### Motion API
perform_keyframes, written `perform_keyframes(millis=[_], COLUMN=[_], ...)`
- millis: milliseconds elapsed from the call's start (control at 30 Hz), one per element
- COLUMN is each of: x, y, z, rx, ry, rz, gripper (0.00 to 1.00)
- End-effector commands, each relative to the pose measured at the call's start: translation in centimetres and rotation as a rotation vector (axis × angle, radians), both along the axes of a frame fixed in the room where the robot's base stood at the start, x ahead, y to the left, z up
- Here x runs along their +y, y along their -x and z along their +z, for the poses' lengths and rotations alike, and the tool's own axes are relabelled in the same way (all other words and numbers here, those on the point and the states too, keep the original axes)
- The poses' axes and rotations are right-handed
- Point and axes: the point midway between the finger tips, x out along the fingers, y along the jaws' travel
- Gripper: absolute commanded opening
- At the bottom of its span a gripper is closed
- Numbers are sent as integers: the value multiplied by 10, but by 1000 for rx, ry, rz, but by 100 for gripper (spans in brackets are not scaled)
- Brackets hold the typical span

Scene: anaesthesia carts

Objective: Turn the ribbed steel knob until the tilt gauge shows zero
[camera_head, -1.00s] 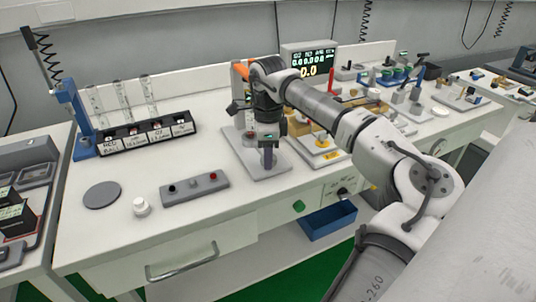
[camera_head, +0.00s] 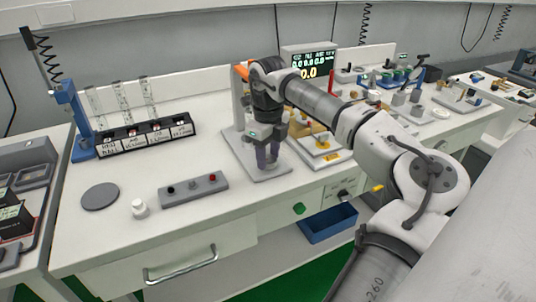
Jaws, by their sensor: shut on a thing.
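My gripper (camera_head: 267,163) points straight down over the grey base plate (camera_head: 286,169) of a stand near the middle of the bench. Its two dark fingers are shut low over the plate. The ribbed steel knob is hidden between and behind the fingers, so I cannot make out its ribs or its angle. A tilt gauge cannot be made out here. A display box (camera_head: 310,62) behind my arm shows 0.0 in large orange digits, with smaller green figures above it.
Left of the stand are a grey box with small knobs (camera_head: 194,189), a white knobbed piece (camera_head: 139,208), a grey disc (camera_head: 100,197) and a labelled rack with glass tubes (camera_head: 147,137). Right is a yellow-topped block (camera_head: 321,143). A blue bin (camera_head: 328,223) is below the front edge.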

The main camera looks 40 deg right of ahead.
Motion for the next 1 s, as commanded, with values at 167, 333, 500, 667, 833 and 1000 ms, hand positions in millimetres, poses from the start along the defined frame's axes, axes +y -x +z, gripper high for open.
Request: perform_keyframes(millis=[167, 333, 500, 667, 833, 1000], x=[-1, -1, -1, -1, 0, 0], y=[0, 1, 1, 0, 0, 0], z=[1, 1, 1, 0, 0, 0], rx=[1, 1, 1, 1, 1, 0], ry=[1, 1, 1, 1, 0, 0], rz=[-16, -17, -16, -15, -14, -14], gripper=[16, 16, 42, 61, 61, 61])
